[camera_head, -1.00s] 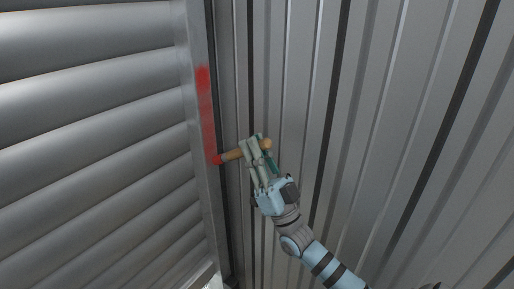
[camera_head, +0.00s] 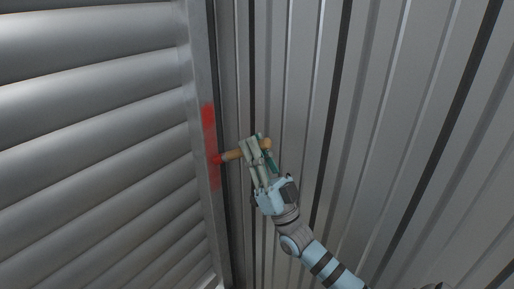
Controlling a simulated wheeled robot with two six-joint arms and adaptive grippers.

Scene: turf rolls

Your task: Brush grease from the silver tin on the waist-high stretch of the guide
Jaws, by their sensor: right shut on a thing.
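My right gripper (camera_head: 257,147) is shut on the wooden handle of the brush (camera_head: 232,155). The brush lies nearly level, its head pointing left and its handle end showing right of the fingers. Its red tip meets the guide (camera_head: 218,228), a narrow grey upright beside the shutter slats; exact contact is hard to tell. A red grease streak (camera_head: 208,118) runs along the guide, above and below the brush tip, with fainter parts. The silver tin and my left gripper are not in view.
The grey slatted shutter (camera_head: 90,130) fills the left side. A ribbed grey metal wall (camera_head: 400,120) fills the right, behind my right arm. A small bright patch shows at the bottom, near the guide's foot.

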